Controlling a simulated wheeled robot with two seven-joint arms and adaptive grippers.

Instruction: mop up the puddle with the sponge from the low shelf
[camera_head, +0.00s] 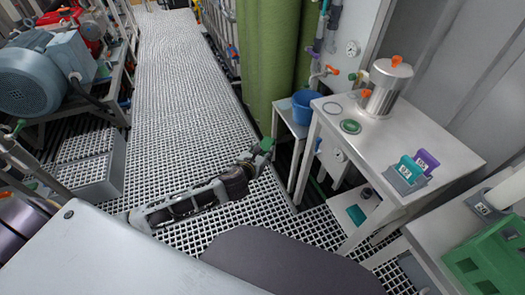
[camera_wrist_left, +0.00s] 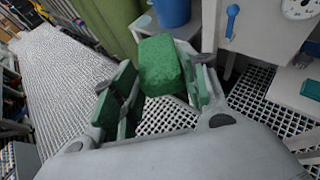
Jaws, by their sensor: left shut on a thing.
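My left gripper (camera_head: 256,158) is low over the grating floor, left of the white table. In the left wrist view, its fingers (camera_wrist_left: 163,98) are shut on a green sponge (camera_wrist_left: 160,65). The sponge sticks out beyond the fingertips. In the head view the sponge (camera_head: 267,144) shows as a small green patch at the gripper's tip. The low shelf (camera_head: 345,208) under the white table holds a teal item (camera_head: 356,215) and a small dark purple item (camera_head: 367,193). My right gripper is not in view.
A blue bucket (camera_head: 307,106) stands on a small side stand beside the white table (camera_head: 425,150). A green curtain (camera_head: 272,55) hangs behind. The grating walkway (camera_head: 180,70) is clear.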

